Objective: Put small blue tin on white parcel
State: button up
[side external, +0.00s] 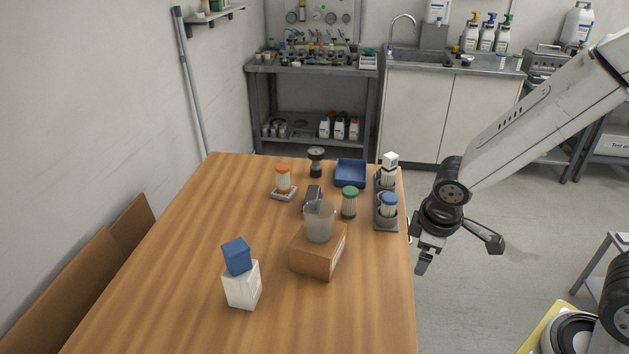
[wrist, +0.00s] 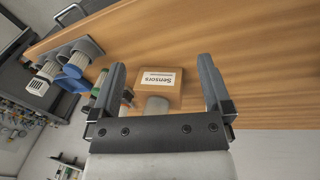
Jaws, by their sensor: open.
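The small blue tin (side external: 237,255) sits tilted a little on top of the white parcel (side external: 242,285), at the near left of the wooden table. They touch, and the tin rests on the parcel's top face. My gripper (side external: 422,262) is off the table's right edge, well apart from the tin and the parcel. In the wrist view my gripper (wrist: 160,82) is open with nothing between its fingers. The tin and the parcel do not show in the wrist view.
A brown box (side external: 316,257) with a translucent cup (side external: 319,222) on it stands mid-table. Behind are a green-lidded jar (side external: 349,203), an orange-lidded jar (side external: 283,180), a blue tray (side external: 350,173) and a grey rack (side external: 386,223) with filters. The table's near right is clear.

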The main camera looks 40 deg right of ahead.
jog(key=m, duration=0.2)
jog(key=d+m+y, duration=0.1)
jog(key=m, duration=0.3)
jog(key=shift+s+d+r+t, duration=0.3)
jog(key=shift+d+r+t, duration=0.1)
dwell(0.7)
